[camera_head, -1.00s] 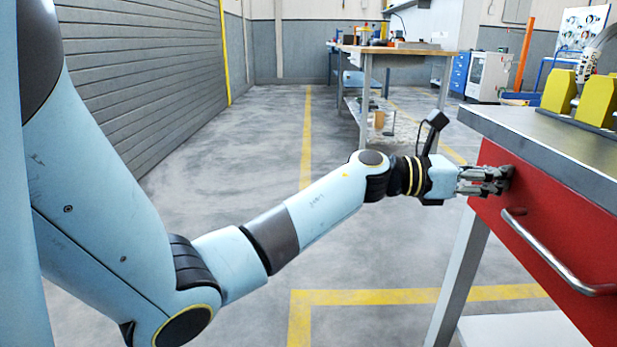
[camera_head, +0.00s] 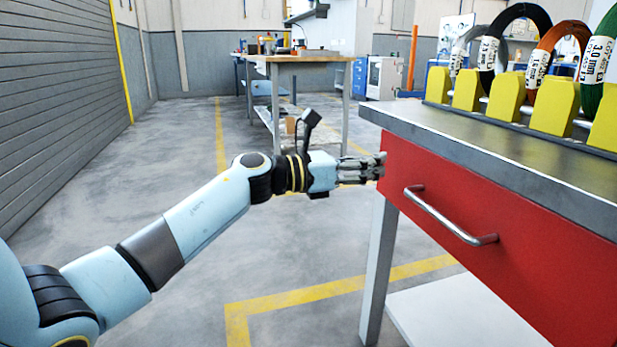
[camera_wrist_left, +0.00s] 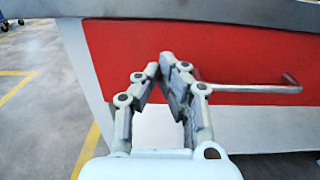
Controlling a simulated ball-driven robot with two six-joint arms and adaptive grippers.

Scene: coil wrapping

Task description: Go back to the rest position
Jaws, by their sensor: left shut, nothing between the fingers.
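My left gripper (camera_head: 381,165) is shut and empty. In the head view its fingertips are at the left end of the red drawer front (camera_head: 520,235), just below the worktop edge. I cannot tell whether they touch it. In the left wrist view the gripper (camera_wrist_left: 167,58) shows with its fingertips together in front of the red drawer front (camera_wrist_left: 240,65). The drawer's metal handle (camera_head: 447,219) is to the right of the fingers; it also shows in the left wrist view (camera_wrist_left: 250,88). My right gripper is in neither view.
The grey worktop (camera_head: 470,150) carries a yellow rack (camera_head: 506,98) with coils of wire, including a black one (camera_head: 487,50) and an orange one (camera_head: 535,65). A wooden workbench (camera_head: 300,58) stands farther back. The floor (camera_head: 120,190) left of the red bench is open.

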